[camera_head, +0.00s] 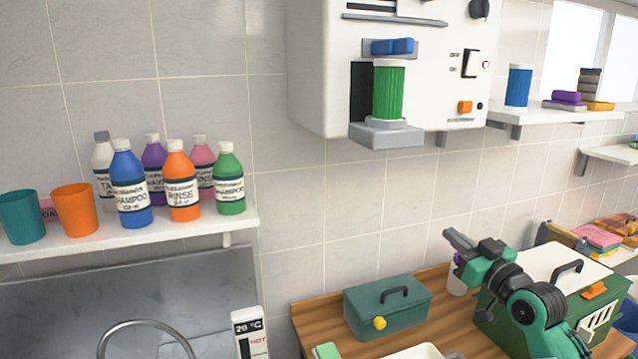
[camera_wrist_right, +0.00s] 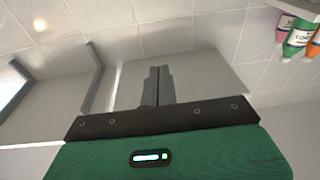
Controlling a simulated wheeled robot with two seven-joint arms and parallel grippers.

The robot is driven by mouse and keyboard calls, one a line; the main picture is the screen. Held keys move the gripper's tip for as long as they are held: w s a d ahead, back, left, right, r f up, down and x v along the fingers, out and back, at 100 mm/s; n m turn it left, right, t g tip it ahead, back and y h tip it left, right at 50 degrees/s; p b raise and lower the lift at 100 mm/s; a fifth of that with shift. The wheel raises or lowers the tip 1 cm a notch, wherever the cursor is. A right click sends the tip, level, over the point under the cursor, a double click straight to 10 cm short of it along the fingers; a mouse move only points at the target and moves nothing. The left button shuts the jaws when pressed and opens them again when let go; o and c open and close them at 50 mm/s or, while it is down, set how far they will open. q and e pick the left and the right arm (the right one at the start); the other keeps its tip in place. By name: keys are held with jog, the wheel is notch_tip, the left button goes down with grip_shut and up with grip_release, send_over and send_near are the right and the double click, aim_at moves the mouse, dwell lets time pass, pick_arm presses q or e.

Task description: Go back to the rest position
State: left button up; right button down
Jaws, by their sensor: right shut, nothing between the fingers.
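My right gripper (camera_head: 459,240) is raised over the wooden counter at the lower right of the head view. Its fingers are shut, hold nothing and point up and to the left. The right arm comes up from the bottom edge, in front of a green box with a white lid (camera_head: 550,258). My left gripper does not show in either view.
A dark green lidded box (camera_head: 408,312) stands on the wooden counter (camera_head: 318,318), left of my right gripper. A white wall unit (camera_head: 325,70) holds a green cylinder (camera_head: 388,92). Several bottles and two cups stand on the left shelf (camera_head: 150,238). The air between shelf and gripper is clear.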

jog(key=s+a+f+g+h, duration=0.1)
jog(key=s+a+f+g, duration=0.15)
jog(key=s+f, duration=0.5)
jog(key=s+a+f+g+h, duration=0.2)
jog(key=s+f+g, duration=0.15)
jog(key=f, duration=0.75)
jog(key=s+a+f+g+h, duration=0.1)
jog(key=s+a+f+g, duration=0.1)
jog(key=s+f, duration=0.55)
jog(key=s+f+m+g+h, duration=0.25)
jog(key=s+f, duration=0.35)
jog(key=s, duration=0.5)
jog(key=s+f+m+g+h, duration=0.1)
jog(key=s+f+g, duration=0.35)
jog(key=s, duration=0.65)
notch_tip(320, 180, down, 31)
jog(key=g, duration=0.1)
jog(key=s+d+f, duration=0.2)
jog(key=s+f, duration=0.8)
jog(key=s+d+f+g, duration=0.1)
jog(key=s+d+f, duration=0.1)
jog(key=s+f, duration=0.8)
jog(key=shift+f+n, duration=0.35)
jog(key=shift+n, duration=0.1)
